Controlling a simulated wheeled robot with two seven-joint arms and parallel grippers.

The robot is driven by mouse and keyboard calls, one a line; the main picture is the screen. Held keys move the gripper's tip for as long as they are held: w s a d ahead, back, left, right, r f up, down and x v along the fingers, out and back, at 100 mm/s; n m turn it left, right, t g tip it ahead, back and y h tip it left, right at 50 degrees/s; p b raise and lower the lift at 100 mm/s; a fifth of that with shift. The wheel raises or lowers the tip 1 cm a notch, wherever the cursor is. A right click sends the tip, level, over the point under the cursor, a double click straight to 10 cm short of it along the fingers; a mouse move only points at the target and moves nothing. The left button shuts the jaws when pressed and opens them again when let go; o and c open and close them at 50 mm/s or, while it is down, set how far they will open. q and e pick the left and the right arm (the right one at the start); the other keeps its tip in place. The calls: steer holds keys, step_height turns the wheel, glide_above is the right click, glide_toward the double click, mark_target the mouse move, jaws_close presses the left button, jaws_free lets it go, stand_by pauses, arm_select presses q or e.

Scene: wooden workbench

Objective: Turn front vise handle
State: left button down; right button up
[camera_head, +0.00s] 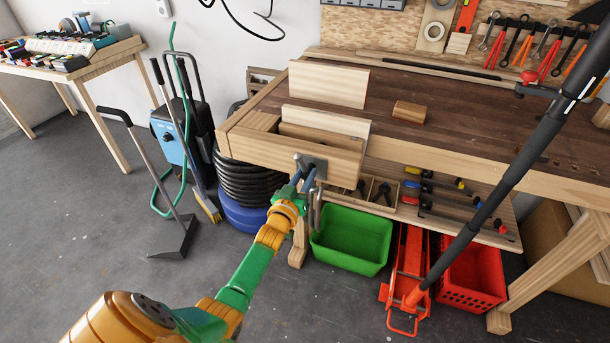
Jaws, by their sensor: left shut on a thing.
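The front vise is on the left end of the workbench (460,149), with a wooden jaw (335,165) and a grey metal plate (316,166). The vise handle (317,215) is a slim grey metal bar that hangs down in front of the plate, tilted a little. My left gripper (298,186) is at the handle, just below the plate, and is shut on it. The fingers hide part of the handle and the screw. A pale board (326,122) stands upright behind the jaw. My right gripper is out of view.
A green bin (351,238) stands on the floor below the vise. A red floor jack (408,262) has a long black handle (500,180) rising across the bench's right side. A black hose coil (245,180) is left of the bench. A wood block (409,111) lies on top.

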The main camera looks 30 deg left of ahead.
arm_select(q)
steer(key=m, duration=0.4)
steer(key=shift+s+d+f+m, duration=0.1)
steer(key=shift+f+m, duration=0.2)
steer(key=shift+f, duration=0.1)
steer(key=m+b, duration=0.1)
steer(key=m, duration=0.3)
steer(key=shift+m, duration=0.3)
steer(key=m+b, duration=0.1)
steer(key=m, duration=0.3)
steer(key=shift+m, duration=0.3)
steer(key=m+b, duration=0.1)
steer(key=m, duration=0.3)
steer(key=shift+f, duration=0.1)
steer(key=m+b, duration=0.1)
steer(key=m, duration=0.6)
steer(key=shift+m, duration=0.3)
steer(key=m, duration=0.6)
steer(key=shift+b, duration=0.3)
steer(key=shift+m, duration=0.3)
